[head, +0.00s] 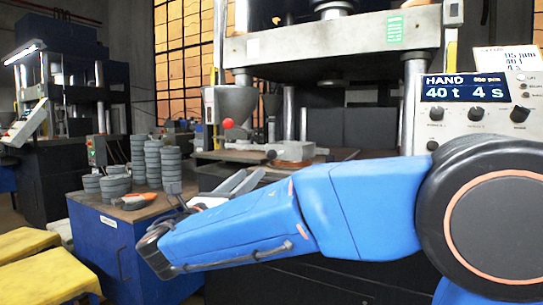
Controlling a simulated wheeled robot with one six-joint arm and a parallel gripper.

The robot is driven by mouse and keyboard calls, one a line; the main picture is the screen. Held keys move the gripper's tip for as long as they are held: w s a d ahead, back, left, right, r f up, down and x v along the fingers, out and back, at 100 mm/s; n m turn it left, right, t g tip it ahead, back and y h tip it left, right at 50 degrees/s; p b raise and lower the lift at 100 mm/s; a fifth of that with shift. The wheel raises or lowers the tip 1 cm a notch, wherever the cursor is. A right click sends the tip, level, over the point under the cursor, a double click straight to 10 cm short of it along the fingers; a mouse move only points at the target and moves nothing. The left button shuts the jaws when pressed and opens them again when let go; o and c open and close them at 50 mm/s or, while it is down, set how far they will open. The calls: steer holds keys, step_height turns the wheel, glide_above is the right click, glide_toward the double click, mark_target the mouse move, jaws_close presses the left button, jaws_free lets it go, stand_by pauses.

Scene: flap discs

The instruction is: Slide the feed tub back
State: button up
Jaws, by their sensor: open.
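A pale metal tub-like block (292,151) with an orange-brown edge sits on the press table in the middle of the head view. It looks like the feed tub, but I cannot be sure. My blue arm crosses the picture from the right. Beyond it, my gripper (251,175) shows as two light grey fingers, spread apart and empty. They appear below and left of the block, with a visible gap to it. The arm hides the gripper's base and part of the table front.
A hopper (222,103) and red knob (228,123) are behind. The press's upper plate (330,42) hangs above. Yellow stools (45,275) are lower left.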

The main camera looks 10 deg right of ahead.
mark_target(269, 157)
steer(key=x, duration=1.2)
steer(key=shift+d+r, duration=0.1)
steer(key=shift+w, duration=0.1)
jaws_close()
